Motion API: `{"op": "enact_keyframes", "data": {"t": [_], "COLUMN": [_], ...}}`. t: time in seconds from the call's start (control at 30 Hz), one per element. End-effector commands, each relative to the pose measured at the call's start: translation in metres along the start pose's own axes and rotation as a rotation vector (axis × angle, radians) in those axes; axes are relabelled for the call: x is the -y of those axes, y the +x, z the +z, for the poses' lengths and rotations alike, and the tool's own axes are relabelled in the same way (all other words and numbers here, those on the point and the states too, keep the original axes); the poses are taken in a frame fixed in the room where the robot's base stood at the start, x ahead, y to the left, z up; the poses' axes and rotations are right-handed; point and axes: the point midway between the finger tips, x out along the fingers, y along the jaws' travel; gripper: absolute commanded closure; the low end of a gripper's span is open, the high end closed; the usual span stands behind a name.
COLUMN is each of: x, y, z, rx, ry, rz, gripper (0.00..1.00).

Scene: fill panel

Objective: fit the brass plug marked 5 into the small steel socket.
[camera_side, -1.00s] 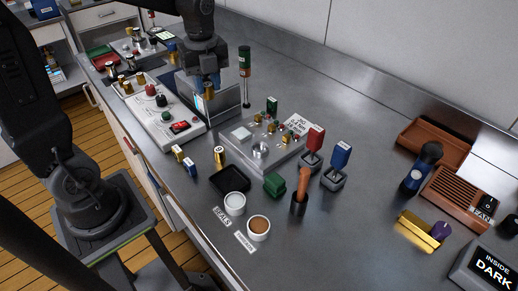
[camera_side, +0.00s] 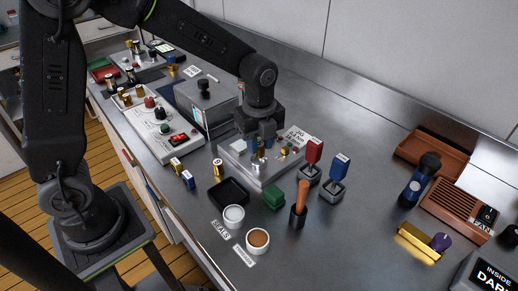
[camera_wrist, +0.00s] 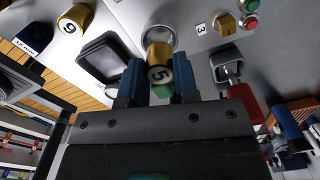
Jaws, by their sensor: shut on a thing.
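My gripper (camera_side: 264,140) is over the grey fixture plate (camera_side: 243,170). Its blue fingers (camera_wrist: 159,82) are shut on the brass plug marked 5 (camera_wrist: 159,54), whose dark numbered end faces the wrist camera. In the wrist view the plug's far end overlaps the round steel socket (camera_wrist: 174,33), whose bright rim shows around it. In the side view the socket (camera_side: 258,167) is directly below the fingers. Whether the plug's far end is above the socket or inside it cannot be told.
A brass plug marked 6 (camera_wrist: 75,18) stands near the black tray (camera_side: 229,192). A green block (camera_side: 273,198), a red-handled stamp (camera_side: 313,152) and a blue-handled one (camera_side: 339,168) stand close to the plate. The bench further right has free room.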

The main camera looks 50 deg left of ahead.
Motion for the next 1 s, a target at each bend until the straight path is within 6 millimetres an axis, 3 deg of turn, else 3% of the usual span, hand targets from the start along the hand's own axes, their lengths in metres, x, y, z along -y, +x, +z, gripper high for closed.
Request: {"op": "enact_keyframes", "data": {"t": [0.2, 0.57, 0.6, 0.87, 1.0], "x": [0.000, -0.001, -0.001, -0.001, -0.001], "y": [0.025, 0.029, 0.029, 0.029, 0.029], "z": [0.000, 0.001, 0.001, 0.001, 0.001], "rx": [0.000, 0.000, 0.000, 0.000, 0.000], "ry": [0.000, 0.000, 0.000, 0.000, 0.000], "rz": [0.001, 0.001, 0.001, 0.001, 0.000], "gripper": [0.98, 0.98, 0.71, 0.46, 0.46]}}
